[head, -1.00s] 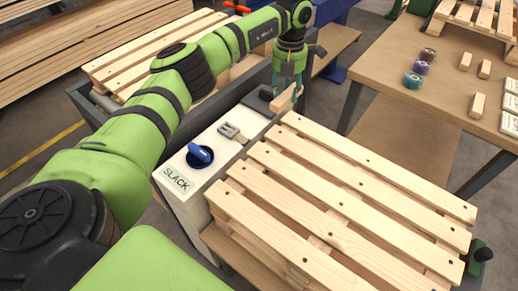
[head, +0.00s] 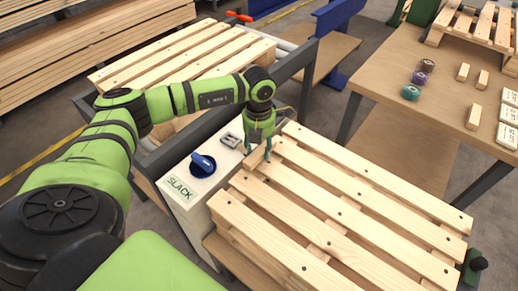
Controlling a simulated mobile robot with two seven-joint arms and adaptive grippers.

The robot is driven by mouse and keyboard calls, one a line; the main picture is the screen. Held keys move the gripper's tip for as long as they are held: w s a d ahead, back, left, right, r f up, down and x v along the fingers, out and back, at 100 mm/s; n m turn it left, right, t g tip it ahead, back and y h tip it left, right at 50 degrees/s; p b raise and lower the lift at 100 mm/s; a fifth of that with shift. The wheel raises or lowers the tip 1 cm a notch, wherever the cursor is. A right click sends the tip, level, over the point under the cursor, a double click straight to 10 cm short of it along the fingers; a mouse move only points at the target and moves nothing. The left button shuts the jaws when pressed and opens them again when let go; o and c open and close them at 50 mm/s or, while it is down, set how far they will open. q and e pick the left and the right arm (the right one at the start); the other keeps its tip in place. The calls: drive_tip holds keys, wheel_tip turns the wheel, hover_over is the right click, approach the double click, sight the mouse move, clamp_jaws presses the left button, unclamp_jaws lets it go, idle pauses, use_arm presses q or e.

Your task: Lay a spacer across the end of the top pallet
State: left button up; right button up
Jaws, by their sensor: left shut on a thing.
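The top pallet (head: 375,176) of pale wooden slats lies in the right foreground of the head view. My left gripper (head: 257,152) points down over the pallet's left end, near its far corner. It is shut on a short wooden spacer (head: 255,158). The fingers partly hide the spacer, and I cannot tell whether it touches the slats. Two more spacers lie on the side table, a left one (head: 463,71) and a right one (head: 482,78); a third spacer (head: 474,117) lies nearer. My right gripper is not in view.
A white box with a blue knob (head: 203,165), a metal buckle (head: 229,141) and a SLACK label (head: 180,187) stands against the pallet's left end. Another pallet (head: 180,55) lies behind it. The side table (head: 440,100) also holds tape rolls (head: 411,92) and cards (head: 507,136).

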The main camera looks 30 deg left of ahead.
sight(259, 149)
use_arm(q)
drive_tip(key=shift+f, duration=0.9)
drive_tip(key=shift+f, duration=0.15)
drive_tip(key=o, duration=1.1)
drive_tip(key=shift+c, duration=0.2)
wheel_tip(259, 149, up, 12)
drive_tip(key=shift+r+b, duration=0.2)
drive_tip(key=shift+b, duration=0.25)
